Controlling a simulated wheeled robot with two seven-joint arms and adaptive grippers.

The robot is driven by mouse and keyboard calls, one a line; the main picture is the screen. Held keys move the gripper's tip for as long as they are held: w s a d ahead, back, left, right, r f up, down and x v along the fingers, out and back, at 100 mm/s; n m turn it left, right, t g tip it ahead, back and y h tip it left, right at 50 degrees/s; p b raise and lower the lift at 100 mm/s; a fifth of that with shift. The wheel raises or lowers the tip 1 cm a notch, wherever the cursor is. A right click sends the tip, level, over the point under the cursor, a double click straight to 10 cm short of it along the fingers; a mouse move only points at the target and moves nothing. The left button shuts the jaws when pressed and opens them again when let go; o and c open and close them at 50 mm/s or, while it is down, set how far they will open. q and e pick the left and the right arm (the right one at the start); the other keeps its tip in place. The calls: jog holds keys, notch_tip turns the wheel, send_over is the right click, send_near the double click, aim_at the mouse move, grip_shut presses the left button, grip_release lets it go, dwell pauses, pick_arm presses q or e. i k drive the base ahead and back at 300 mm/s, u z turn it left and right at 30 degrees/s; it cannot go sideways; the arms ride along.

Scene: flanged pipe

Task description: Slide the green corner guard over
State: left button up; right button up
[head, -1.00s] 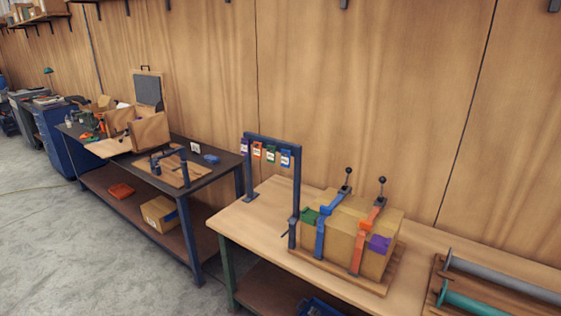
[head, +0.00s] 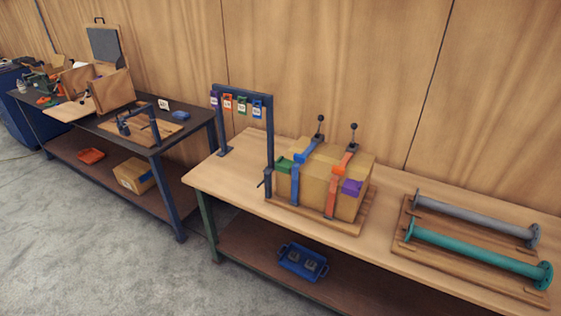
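The green corner guard (head: 284,164) sits on the upper left edge of the cardboard box (head: 314,187), left of the blue strap (head: 295,184). An orange strap (head: 332,196) crosses the box further right, and a purple corner guard (head: 351,187) sits on its right edge. Each strap has a lever with a black knob standing up behind the box. The box rests on a wooden pallet (head: 318,220) on the workbench. Neither of my grippers is in view.
A blue frame (head: 269,140) with several coloured tags (head: 242,104) stands left of the box. Grey (head: 470,216) and green (head: 475,256) flanged pipes lie on a wooden rack at right. A blue bin (head: 303,262) is on the lower shelf. A dark bench (head: 190,146) stands further left.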

aim_at(283, 165)
jog(key=u, duration=1.25)
jog(key=i, duration=2.3)
jog(key=z, duration=3.3)
